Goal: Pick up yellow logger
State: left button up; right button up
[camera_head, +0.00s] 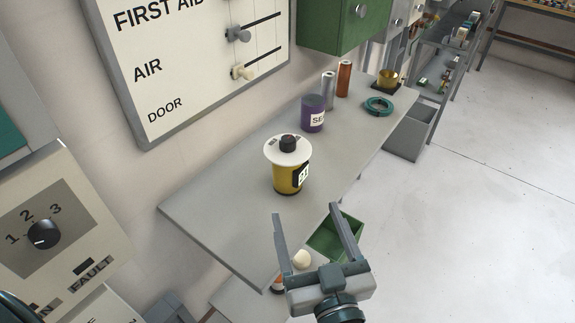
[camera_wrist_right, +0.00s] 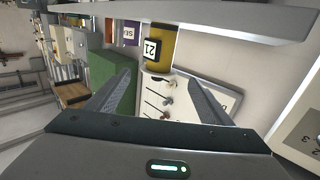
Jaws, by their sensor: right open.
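The yellow logger (camera_head: 287,180) stands upright on the grey shelf (camera_head: 225,205). It is a yellow cylinder with a white disc top, a black knob and a dark-bordered number label. My right gripper (camera_head: 305,211) is open and empty, in front of the logger and apart from it, near the shelf's front edge. In the right wrist view the logger (camera_wrist_right: 160,50) shows beyond the open fingers (camera_wrist_right: 163,85), with a label reading 21. My left gripper is not seen.
A green bin (camera_head: 337,236) is below the front edge. A wall panel (camera_head: 200,60) rises behind.

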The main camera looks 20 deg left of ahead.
aim_at(291, 170)
jog(key=p+x, duration=0.3)
jog(key=x, duration=0.7)
jog(key=shift+w+a, duration=0.15)
jog(key=shift+w, duration=0.15)
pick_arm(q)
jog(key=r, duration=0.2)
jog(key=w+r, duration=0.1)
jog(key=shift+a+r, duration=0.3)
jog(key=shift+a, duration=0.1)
pick_arm(e)
jog(key=shift+w+a, duration=0.2)
jog(key=shift+w, duration=0.2)
jog(key=shift+w+a+r+p, duration=0.1)
jog(key=shift+w+a+p, duration=0.15)
jog(key=shift+w+p, duration=0.25)
jog(key=p+x, duration=0.1)
jog(key=x, duration=0.1)
jog(key=shift+w+a+p, duration=0.25)
jog(key=shift+a+p, duration=0.05)
jog(key=shift+p, duration=0.05)
jog(key=shift+w+a, duration=0.3)
jog(key=shift+w, duration=0.25)
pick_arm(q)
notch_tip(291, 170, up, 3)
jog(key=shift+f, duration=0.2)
pick_arm(e)
jog(key=shift+c, duration=0.3)
jog(key=c, duration=1.3)
